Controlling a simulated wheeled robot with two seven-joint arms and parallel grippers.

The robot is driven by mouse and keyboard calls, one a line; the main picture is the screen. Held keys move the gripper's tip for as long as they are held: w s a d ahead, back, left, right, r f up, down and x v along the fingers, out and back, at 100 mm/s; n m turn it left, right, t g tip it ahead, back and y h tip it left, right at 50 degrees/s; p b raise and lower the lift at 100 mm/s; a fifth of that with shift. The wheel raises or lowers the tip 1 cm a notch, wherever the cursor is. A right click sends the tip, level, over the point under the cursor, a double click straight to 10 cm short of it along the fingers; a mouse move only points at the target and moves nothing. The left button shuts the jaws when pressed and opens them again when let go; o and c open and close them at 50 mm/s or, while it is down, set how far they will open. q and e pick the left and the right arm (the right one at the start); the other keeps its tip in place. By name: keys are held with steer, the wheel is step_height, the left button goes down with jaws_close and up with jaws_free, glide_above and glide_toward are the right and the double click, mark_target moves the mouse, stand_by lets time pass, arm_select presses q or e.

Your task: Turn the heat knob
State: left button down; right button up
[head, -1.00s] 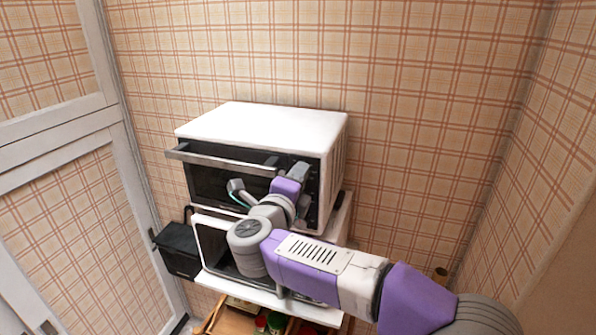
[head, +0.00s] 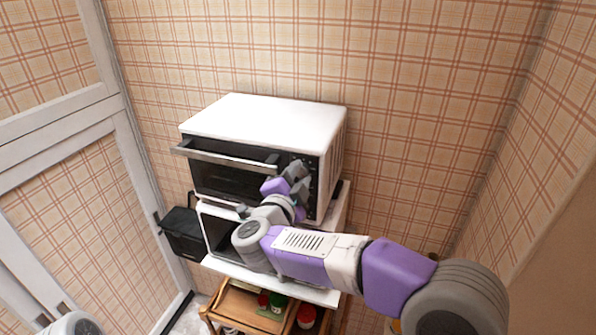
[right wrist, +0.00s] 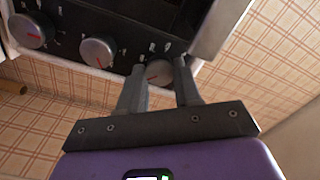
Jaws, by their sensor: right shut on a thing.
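The white toaster oven (head: 262,120) has a dark front, with its control panel on the right side of that front. In the right wrist view the panel shows round silver knobs with red marks: one at the far left (right wrist: 30,31), one in the middle (right wrist: 98,52), and one between my fingertips (right wrist: 158,72). No label tells me which is the heat knob. My right gripper (head: 297,172) is at the panel's upper part, its fingers (right wrist: 158,80) shut on the knob between them. A grey-white part of my left arm shows at the bottom left; its jaws are unclear.
The oven's long door handle (head: 225,158) sticks out left of my right gripper. A black box (head: 182,232) is at the left. A plaid wall is close behind and right.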

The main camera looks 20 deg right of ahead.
stand_by(0.3)
steer(key=o, duration=0.8)
steer(key=shift+c, duration=0.2)
steer(key=b+v, duration=0.1)
steer(key=v, duration=0.6)
steer(key=shift+s+a+b, duration=0.15)
steer(key=shift+s+b, duration=0.1)
steer(key=shift+b, duration=0.05)
